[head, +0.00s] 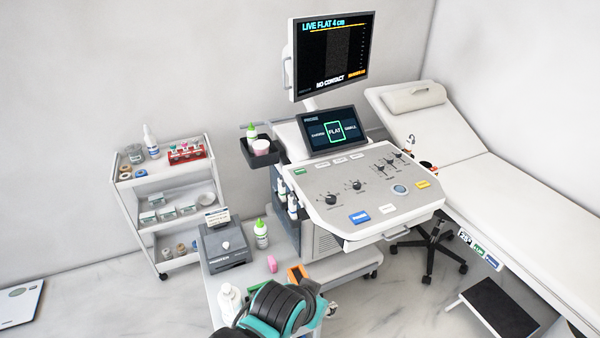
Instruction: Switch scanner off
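The scanner (325,232) stands in the middle of the head view, a white cart-like machine with a sloped control panel. Its upper monitor (336,55) is lit and reads "LIVE FLAT 4 cm" and "NO CONTACT". Its lower touchscreen (334,132) is lit, with "FLAT" outlined in green. The panel carries dark knobs (331,199), a round trackball (400,190), a green button (300,172), a blue button (360,217), a white button (388,209) and a yellow button (423,184). Small labels are unreadable. A teal and black arm part shows at the bottom; neither gripper's fingertips are visible.
A white shelf trolley (170,176) with supplies stands left. A low cart (215,290) in front holds a dark printer-like box (224,246), bottles and an orange item (297,274). An examination couch (530,190) and black step (500,305) are right. A stool (429,262) stands behind the panel.

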